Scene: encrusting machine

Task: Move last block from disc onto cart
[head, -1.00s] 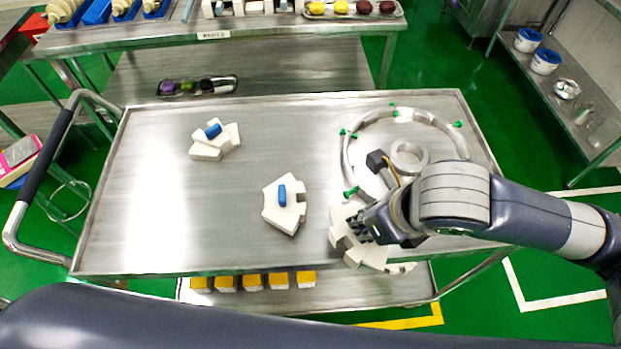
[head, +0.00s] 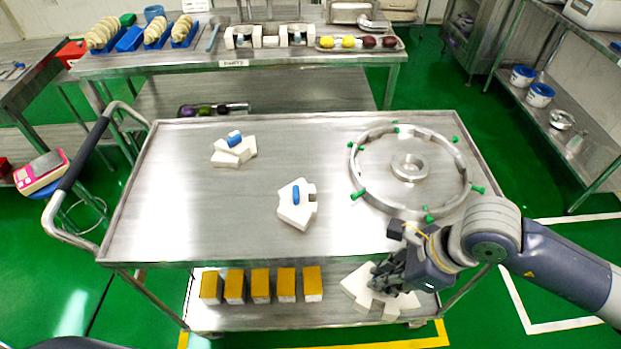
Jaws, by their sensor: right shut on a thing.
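My right gripper (head: 384,277) is shut on a white notched block (head: 362,294). It holds the block at the near side of the steel cart (head: 200,215), in front of the lower shelf in the picture. The gripper hides part of the block. A metal ring (head: 384,205) with green knobs lies on the cart's right side, around a small round hub (head: 409,167); no block shows inside it. Two white blocks with blue parts rest on the cart top, one at the back left (head: 228,155) and one near the middle (head: 296,212). My left gripper is not in view.
Several yellow-topped white blocks (head: 261,286) stand in a row on the cart's lower shelf. A push handle (head: 88,160) is at the cart's left. A table (head: 270,65) with trays stands behind. The cart's left half is mostly clear.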

